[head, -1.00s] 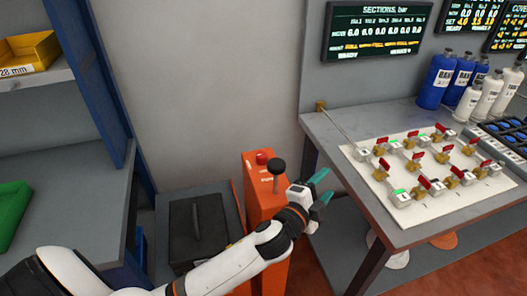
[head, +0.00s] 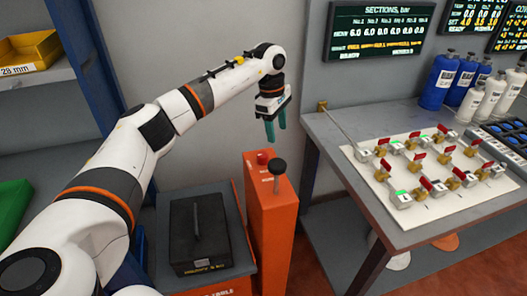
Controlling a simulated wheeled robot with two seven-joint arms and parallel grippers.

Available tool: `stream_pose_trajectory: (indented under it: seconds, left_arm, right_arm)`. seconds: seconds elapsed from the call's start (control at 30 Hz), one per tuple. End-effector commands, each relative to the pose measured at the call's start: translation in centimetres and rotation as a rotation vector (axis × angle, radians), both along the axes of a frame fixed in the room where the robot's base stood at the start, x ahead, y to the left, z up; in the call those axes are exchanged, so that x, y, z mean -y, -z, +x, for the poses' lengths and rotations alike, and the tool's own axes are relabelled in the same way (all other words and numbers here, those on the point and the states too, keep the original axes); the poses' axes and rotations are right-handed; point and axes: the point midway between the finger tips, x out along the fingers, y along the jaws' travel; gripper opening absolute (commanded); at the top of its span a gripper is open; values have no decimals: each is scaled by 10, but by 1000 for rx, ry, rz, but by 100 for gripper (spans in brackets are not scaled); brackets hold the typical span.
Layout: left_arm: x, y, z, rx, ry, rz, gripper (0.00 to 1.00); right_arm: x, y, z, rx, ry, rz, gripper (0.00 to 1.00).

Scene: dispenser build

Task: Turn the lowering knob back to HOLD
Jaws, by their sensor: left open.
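The lowering knob is a black round knob (head: 278,167) on a short stem, on the top of an orange pedestal (head: 271,225). Small white lettering lies beside it, too small to read, so I cannot tell the knob's setting. A red button (head: 263,158) sits behind it on the same top. My left gripper (head: 276,132) points down with its teal fingers apart and empty. It is above the pedestal, clear of the knob. My right gripper is not in view.
A black case (head: 200,240) lies on an orange-fronted unit left of the pedestal. A grey bench (head: 345,205) with a white valve board (head: 383,178) stands to the right. Blue and white bottles stand at its back. A shelf with a yellow bin (head: 28,52) is at left.

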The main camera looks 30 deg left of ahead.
Motion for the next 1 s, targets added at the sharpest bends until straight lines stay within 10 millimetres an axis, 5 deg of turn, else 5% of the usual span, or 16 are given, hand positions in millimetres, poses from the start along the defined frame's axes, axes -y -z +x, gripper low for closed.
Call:
stream_pose_trajectory:
  seconds: [0.1,0.27,0.7,1.0]
  left_arm:
    - [-34,-17,-8,-47,-19,93,54]
    - [-42,-12,-11,-66,-23,117,54]
    - [-39,69,-11,-66,-21,112,54]
    - [-40,98,-11,-61,-21,113,54]
  right_arm:
    - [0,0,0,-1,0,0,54]
    - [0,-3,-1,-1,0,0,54]
    - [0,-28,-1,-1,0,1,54]
    - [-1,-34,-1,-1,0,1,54]
